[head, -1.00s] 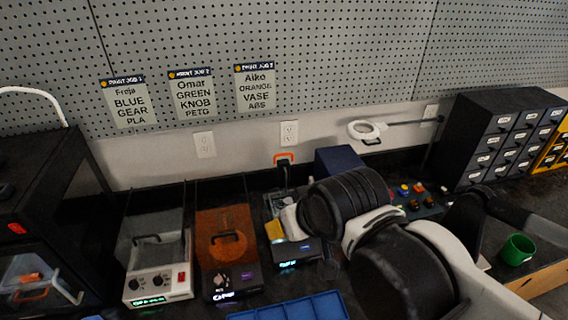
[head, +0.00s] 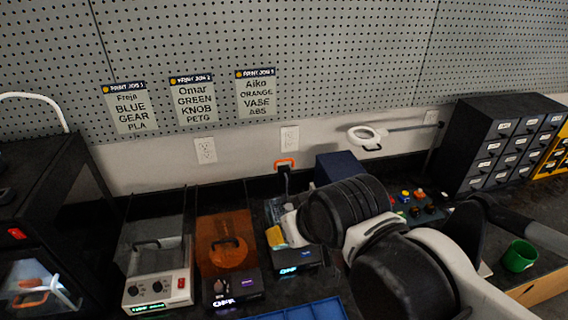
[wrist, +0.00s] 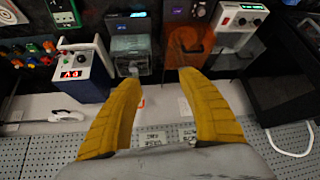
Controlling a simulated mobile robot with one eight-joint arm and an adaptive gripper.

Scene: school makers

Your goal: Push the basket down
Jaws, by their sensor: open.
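My gripper (wrist: 158,110) is open, with nothing between its two yellow fingers in the wrist view. In the head view one yellow fingertip (head: 275,237) shows over a dark machine (head: 292,262) with a lit blue display, and my arm hides part of this machine. In the wrist view, which is upside down, the machine has a grey see-through bin (wrist: 131,46) that may be the basket.
A machine with an orange cover (head: 228,242) and a white one with a clear cover (head: 155,240) stand to the left. A blue tray (head: 305,310) lies in front. A pegboard wall (head: 330,65) closes the back.

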